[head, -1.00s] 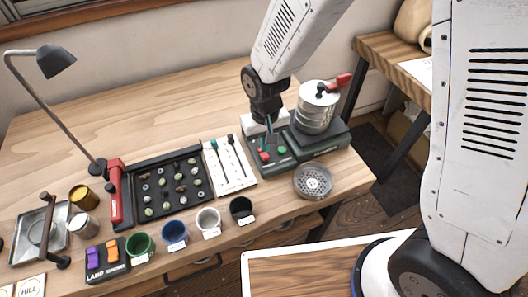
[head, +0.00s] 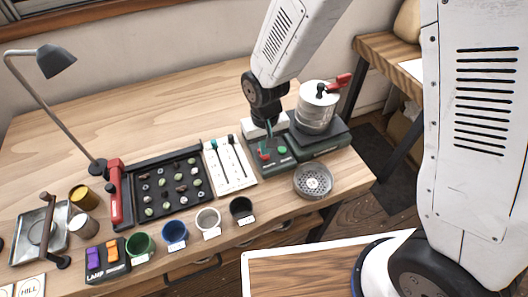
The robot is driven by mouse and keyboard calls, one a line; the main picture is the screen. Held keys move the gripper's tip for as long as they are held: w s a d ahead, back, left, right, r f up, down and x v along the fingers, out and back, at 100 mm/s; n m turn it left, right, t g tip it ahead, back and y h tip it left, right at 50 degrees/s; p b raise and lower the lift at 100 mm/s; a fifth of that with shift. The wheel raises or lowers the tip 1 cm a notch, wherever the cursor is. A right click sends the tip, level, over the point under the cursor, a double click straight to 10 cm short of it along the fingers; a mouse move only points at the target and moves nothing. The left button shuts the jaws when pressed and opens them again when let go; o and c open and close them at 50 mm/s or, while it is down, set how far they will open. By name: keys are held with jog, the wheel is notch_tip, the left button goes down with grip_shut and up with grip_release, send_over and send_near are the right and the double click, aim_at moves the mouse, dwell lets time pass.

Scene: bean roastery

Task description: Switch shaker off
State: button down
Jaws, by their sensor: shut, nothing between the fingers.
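The shaker (head: 318,110) is a metal canister with a red-handled clamp on its lid, standing on a dark green base at the right of the bench. Its control box (head: 268,168), left of the canister, carries a red switch (head: 264,154) and a green button (head: 282,150). My gripper (head: 268,136) points down over the control box, its fingers shut and empty, with the tips close to the red switch. I cannot tell whether the tips touch the switch. The fingers hide part of the box top.
A round metal sieve dish (head: 313,181) sits in front of the shaker. A white slider panel (head: 229,165) and a black sorting tray (head: 170,187) lie to the left. Several coloured cups, including a black cup (head: 241,208), line the front edge. The back of the bench is clear.

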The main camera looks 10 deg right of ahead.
jog(key=shift+f, duration=0.6)
jog(key=shift+r, duration=3.5)
jog(key=s+d+r+m+t, duration=0.1)
jog(key=s+d+r+m, duration=0.2)
jog(key=s+d+r, duration=1.6)
notch_tip(320, 180, up, 2)
jog(key=shift+s+d+r, duration=0.1)
jog(key=shift+s+d, duration=0.2)
jog(key=shift+d, duration=0.65)
